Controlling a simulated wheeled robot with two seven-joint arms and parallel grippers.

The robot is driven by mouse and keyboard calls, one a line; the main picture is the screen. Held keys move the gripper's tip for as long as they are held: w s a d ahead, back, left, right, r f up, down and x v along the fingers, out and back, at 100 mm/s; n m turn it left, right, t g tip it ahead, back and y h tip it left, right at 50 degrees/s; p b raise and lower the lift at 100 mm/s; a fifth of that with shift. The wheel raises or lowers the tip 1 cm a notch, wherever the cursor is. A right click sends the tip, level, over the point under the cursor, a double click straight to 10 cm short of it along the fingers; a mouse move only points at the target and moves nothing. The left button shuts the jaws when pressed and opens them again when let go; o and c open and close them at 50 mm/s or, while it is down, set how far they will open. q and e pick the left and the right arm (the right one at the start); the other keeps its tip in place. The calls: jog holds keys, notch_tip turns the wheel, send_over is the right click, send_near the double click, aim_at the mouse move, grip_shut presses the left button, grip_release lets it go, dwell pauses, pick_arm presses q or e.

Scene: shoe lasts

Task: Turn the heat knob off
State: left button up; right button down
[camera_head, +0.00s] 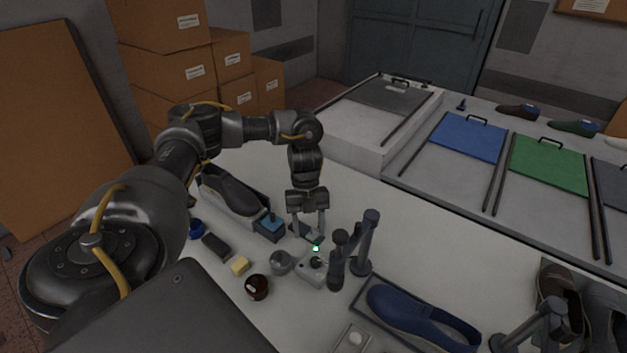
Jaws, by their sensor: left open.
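A small grey control box (313,271) with a dark knob (317,261) on top sits on the pale table near the middle. Whether the fingers touch the box or knob cannot be told. A second pale box (351,339) with a round knob shows partly at the bottom edge.
A dark post stand (363,245) stands close right of the control box. A grey round pot (281,262), a brown jar (257,287) and a blue-topped box (269,226) lie left. A blue shoe (415,315) lies in a tray at front right. Free table lies behind the stand.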

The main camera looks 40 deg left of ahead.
aim_at(315, 260)
pick_arm(q)
jog(key=f, duration=0.1)
jog(key=d+f, duration=0.1)
jog(key=w+f+p, duration=0.1)
jog(key=shift+d+f, duration=0.15)
jog(key=shift+f, duration=0.1)
jog(key=p+x, duration=0.1)
jog(key=x, duration=0.2)
jog(key=shift+w+f, duration=0.15)
jog(key=shift+s+d+f+p, duration=0.2)
jog(key=shift+s+f+p, duration=0.25)
jog(key=shift+s+f, duration=0.3)
jog(key=shift+d+f, duration=0.1)
jog(key=shift+f, duration=0.25)
jog(key=shift+w+d+f, duration=0.1)
jog(key=shift+w+f, duration=0.15)
jog(key=shift+f, duration=0.15)
jog(key=shift+s+r, duration=0.1)
jog(key=shift+s, duration=0.1)
jog(key=c, duration=1)
pick_arm(e)
jog(key=w+r, duration=0.2)
jog(key=r, duration=0.1)
